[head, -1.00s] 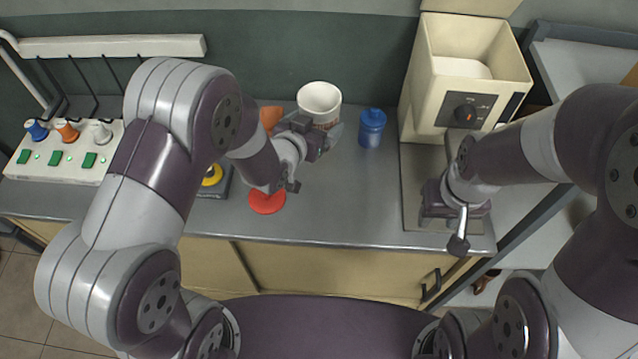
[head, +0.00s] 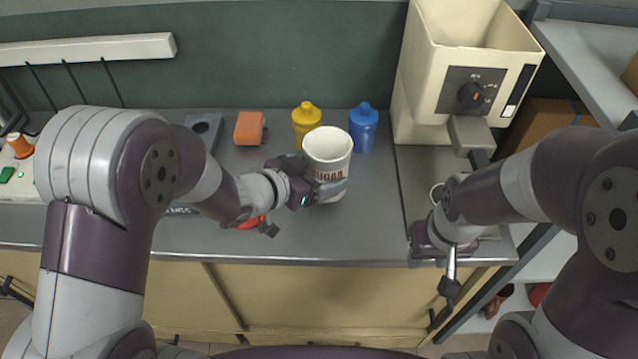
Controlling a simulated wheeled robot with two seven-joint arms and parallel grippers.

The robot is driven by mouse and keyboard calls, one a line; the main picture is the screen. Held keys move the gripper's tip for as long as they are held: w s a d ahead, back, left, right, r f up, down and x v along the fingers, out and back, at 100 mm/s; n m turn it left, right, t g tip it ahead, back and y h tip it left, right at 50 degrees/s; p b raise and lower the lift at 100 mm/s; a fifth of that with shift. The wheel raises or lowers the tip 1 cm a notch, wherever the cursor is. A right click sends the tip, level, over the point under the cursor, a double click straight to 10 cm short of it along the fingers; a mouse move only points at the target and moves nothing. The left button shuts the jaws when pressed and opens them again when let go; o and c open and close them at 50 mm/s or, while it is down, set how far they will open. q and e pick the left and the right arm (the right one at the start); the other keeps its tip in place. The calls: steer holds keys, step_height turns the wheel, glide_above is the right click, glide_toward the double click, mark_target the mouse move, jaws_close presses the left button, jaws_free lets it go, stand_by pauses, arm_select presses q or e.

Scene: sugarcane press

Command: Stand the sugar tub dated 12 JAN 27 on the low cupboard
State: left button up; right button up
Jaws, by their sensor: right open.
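The white sugar tub (head: 328,150), open at the top with red SUGAR lettering, is over the middle of the grey counter. Its date cannot be read here. My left gripper (head: 322,190) is at the tub's lower left side, with a finger across its front; it appears shut on the tub. Whether the tub's base touches the counter is unclear. My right gripper (head: 437,240) is open and empty, low by the counter's front right edge, partly hidden by its own wrist. Which piece is the low cupboard cannot be told; beige cupboard doors (head: 310,295) show below the counter.
A yellow bottle (head: 306,125) and a blue bottle (head: 363,128) stand behind the tub. An orange block (head: 250,128) is to the left. A cream machine (head: 440,95) with a dial stands right, beside shelving (head: 590,60). Counter between tub and machine is clear.

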arm_select(q)
steer(key=shift+f+b, duration=0.45)
steer(key=shift+f, duration=1.5)
steer(key=shift+f, duration=0.1)
